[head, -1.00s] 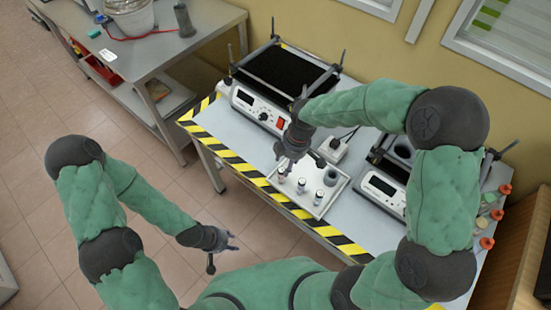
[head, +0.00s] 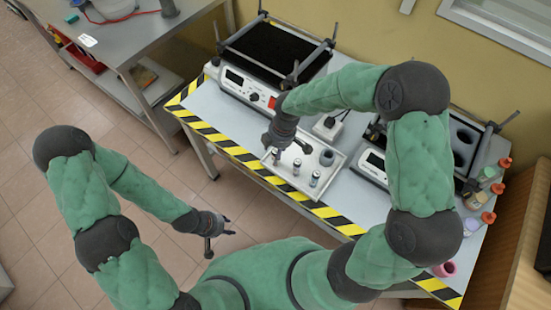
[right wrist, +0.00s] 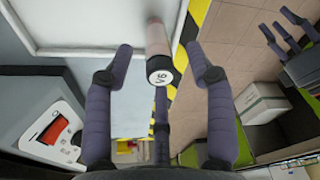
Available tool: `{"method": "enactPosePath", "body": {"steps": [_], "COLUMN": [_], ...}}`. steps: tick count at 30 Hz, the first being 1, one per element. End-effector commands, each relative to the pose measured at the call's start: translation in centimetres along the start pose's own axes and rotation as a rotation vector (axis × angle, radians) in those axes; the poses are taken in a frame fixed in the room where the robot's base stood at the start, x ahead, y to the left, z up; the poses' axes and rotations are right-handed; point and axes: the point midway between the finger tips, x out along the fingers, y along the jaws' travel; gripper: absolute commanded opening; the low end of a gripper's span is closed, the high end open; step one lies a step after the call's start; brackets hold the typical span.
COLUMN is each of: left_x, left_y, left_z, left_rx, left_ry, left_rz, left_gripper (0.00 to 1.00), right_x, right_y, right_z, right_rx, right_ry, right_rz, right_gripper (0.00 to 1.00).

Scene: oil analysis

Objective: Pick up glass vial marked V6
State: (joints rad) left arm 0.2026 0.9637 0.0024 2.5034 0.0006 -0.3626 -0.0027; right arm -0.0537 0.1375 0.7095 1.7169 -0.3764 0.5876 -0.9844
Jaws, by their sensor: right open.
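The glass vial marked V6 (right wrist: 160,72) shows in the right wrist view, its dark-rimmed white cap facing the camera with "V6" readable. It stands on the white tray (right wrist: 80,22). My right gripper (right wrist: 158,60) is open, its fingers spread on both sides of the vial with gaps visible. In the head view my right gripper (head: 273,145) is low over the left end of the tray (head: 335,167), beside the leftmost vial (head: 276,157); labels there are too small to read. My left gripper (head: 222,226) is open and empty, off the table's front.
Two more vials (head: 296,166) (head: 315,178) stand in the tray, with a dark round holder (head: 326,157) behind them. A hotplate device (head: 250,90) stands at the back left. Another device (head: 373,166) is on the right. Red-capped bottles (head: 489,217) line the right edge.

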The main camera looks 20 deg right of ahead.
Motion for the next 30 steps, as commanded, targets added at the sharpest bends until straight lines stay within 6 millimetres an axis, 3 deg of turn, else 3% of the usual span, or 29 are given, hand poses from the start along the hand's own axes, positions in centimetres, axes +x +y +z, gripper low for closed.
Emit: {"method": "enactPosePath", "body": {"steps": [3,11,15,17,30], "left_x": [0.70,0.60,0.60,0.60,0.52], "left_y": [-0.25,-0.21,-0.21,-0.21,-0.18], "left_z": [-0.02,-0.03,-0.03,-0.03,-0.02], "left_rx": [0.000,0.000,0.000,0.000,0.000], "left_ry": [0.000,0.000,0.000,0.000,0.000], "left_rz": [0.000,0.000,0.000,0.000,0.000], "left_gripper": [0.40,0.40,0.40,0.40,0.40], "right_x": [1.64,1.68,1.68,1.68,1.44], "right_y": [-0.06,-0.01,-0.02,-0.03,-0.03], "right_z": [0.04,-0.01,0.00,0.00,-0.03], "right_rx": [0.001,0.002,0.001,0.001,0.001], "right_ry": [0.000,0.001,0.001,0.001,0.001], "right_rz": [-0.002,0.000,0.000,-0.001,-0.001], "right_gripper": [0.55,0.53,0.13,0.00,0.00]}}
